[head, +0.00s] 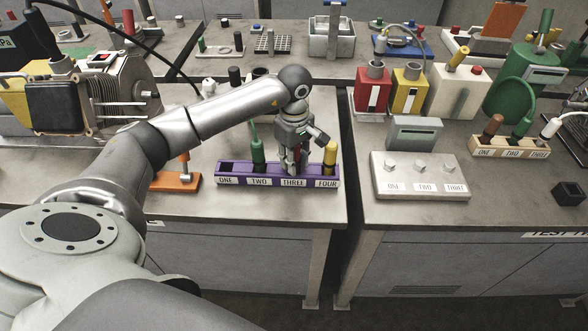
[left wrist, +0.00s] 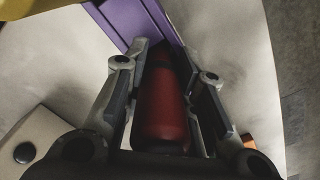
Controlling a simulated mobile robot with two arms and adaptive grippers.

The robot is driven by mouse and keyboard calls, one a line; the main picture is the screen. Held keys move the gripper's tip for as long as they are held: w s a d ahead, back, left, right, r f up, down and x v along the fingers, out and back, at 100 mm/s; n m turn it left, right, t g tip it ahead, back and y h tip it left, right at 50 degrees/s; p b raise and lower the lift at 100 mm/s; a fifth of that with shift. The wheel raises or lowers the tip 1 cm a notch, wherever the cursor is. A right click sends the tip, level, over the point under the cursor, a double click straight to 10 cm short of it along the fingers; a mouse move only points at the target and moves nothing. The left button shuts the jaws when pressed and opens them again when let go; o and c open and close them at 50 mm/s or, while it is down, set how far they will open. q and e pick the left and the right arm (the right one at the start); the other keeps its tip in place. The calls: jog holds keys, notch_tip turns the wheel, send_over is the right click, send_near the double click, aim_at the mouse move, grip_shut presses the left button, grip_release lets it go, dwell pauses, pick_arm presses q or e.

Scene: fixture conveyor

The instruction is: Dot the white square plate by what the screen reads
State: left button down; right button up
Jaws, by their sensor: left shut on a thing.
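My left gripper (head: 294,165) is over slot THREE of the purple rack (head: 235,182). It is shut on a dark red marker (left wrist: 160,110), which points down at the rack (left wrist: 122,22) in the left wrist view; whether its tip is inside the slot is unclear. A green marker (head: 257,155) stands in slot TWO and a yellow marker (head: 330,155) in slot FOUR. Slot ONE looks empty. A grey box with a small screen (head: 415,124) stands behind a white panel (head: 420,182) labelled ONE, TWO, THREE. The screen's text is unreadable. I cannot surely identify the white square plate.
An orange fixture (head: 177,181) lies left of the rack. Red (head: 372,92) and yellow (head: 408,90) boxes stand behind the screen. A wooden rack (head: 500,146) with brown and green tools and a black cup (head: 569,194) are at right. A gap separates the two tables.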

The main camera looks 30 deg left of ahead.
pick_arm(q)
jog(key=shift+f+b, duration=0.25)
jog(key=shift+b, duration=0.05)
dwell(0.4)
jog(key=c, duration=1.1)
grip_release()
